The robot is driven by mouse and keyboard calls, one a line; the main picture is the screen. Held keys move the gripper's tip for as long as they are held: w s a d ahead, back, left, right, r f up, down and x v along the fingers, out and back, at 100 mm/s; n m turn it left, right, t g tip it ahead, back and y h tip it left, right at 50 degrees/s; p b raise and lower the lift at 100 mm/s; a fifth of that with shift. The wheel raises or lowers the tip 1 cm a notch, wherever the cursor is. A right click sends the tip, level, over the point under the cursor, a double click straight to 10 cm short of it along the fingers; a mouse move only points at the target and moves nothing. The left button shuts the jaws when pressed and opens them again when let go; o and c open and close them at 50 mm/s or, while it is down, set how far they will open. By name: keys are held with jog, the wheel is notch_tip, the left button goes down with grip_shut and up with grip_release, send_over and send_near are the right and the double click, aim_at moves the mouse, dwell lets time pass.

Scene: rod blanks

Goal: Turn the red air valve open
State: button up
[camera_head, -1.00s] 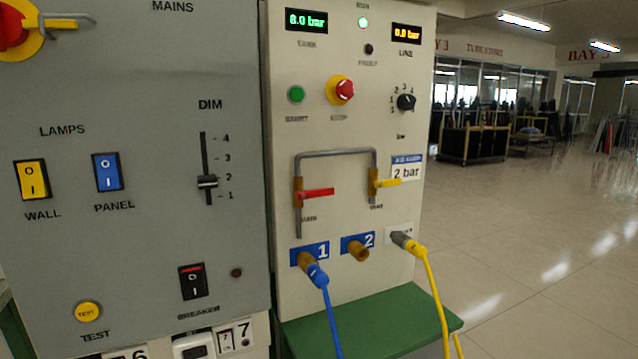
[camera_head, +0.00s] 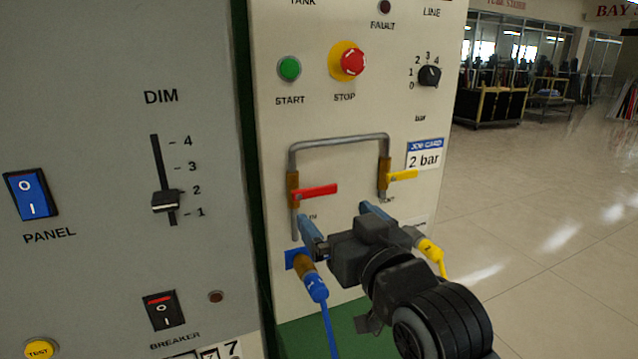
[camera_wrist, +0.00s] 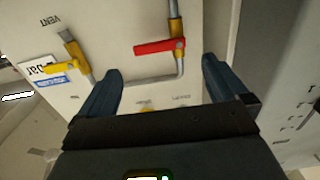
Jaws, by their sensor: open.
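The red air valve handle (camera_head: 316,191) points sideways to the right from its brass body on the left leg of the grey pipe (camera_head: 340,141). In the wrist view the red handle (camera_wrist: 158,46) lies across the pipe, ahead of and between my fingers. My gripper (camera_head: 340,226) is open and empty, just below and in front of the red handle, apart from it. Its two blue fingers also show in the wrist view (camera_wrist: 160,88). A yellow vent valve handle (camera_head: 403,175) sits on the right leg of the pipe. My gripper hides part of the labels and sockets below.
The blue hose plug (camera_head: 315,286) is in the socket below my gripper, and a yellow hose (camera_head: 433,254) hangs to the right. Above are the START button (camera_head: 289,68), STOP button (camera_head: 352,62) and dial (camera_head: 429,75). A green shelf (camera_head: 340,327) juts out below. Open floor lies to the right.

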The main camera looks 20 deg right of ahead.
aim_at(316, 189)
jog(key=shift+w+d+r+p, duration=0.1)
jog(key=shift+w+r+p, duration=0.1)
jog(key=shift+w, duration=1.25)
jog(key=shift+w+a+r+p, duration=0.15)
jog(key=shift+w+p, duration=0.1)
jog(key=shift+w, duration=1.2)
jog(key=shift+w+d+r+p, duration=0.15)
jog(key=shift+w+p, duration=0.05)
jog(key=shift+w, duration=1.25)
jog(key=shift+c, duration=0.3)
jog(key=c, duration=1.1)
jog(key=shift+c, duration=0.2)
